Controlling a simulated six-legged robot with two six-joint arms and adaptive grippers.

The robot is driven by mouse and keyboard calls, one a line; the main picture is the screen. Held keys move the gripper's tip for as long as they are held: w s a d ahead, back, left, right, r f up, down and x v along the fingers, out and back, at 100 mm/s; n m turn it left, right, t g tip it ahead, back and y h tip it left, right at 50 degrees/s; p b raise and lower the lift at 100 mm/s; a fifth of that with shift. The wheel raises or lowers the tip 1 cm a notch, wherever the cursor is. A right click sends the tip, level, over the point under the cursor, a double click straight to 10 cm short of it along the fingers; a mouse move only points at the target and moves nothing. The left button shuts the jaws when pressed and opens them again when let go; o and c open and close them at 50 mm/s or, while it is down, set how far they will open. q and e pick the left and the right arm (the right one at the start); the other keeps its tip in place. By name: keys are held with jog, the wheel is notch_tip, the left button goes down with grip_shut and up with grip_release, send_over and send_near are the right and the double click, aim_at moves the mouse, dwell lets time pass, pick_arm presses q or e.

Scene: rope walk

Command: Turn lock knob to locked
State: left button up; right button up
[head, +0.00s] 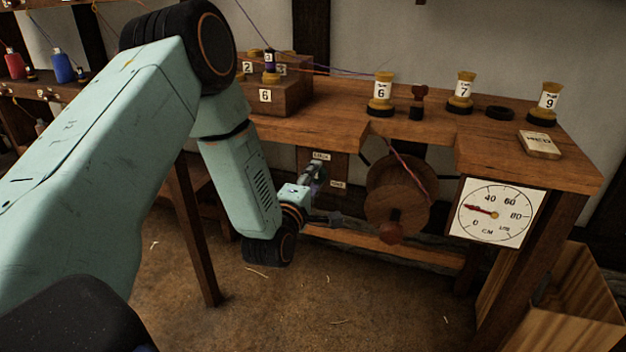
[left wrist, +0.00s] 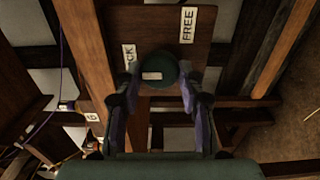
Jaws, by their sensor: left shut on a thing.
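The lock knob (left wrist: 160,69) is a dark green round knob with a small pale mark on its face. It sits on a brown wooden plate (left wrist: 168,22) with a FREE label (left wrist: 188,24) and a partly hidden LOCK label (left wrist: 129,57). In the left wrist view the pale mark lies low on the knob's face, left of its middle. My left gripper (head: 318,171) is at the plate under the bench, its fingers shut on the knob from both sides. In the head view the gripper hides the knob. My right gripper is not in view.
A round dial (head: 494,212) hangs at the bench front. Numbered spools stand on the bench top (head: 430,125). An open wooden bin (head: 560,305) stands lower right. The floor in front is clear.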

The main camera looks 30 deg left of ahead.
pick_arm(q)
jog(key=o, duration=1.1)
jog(key=v, duration=1.2)
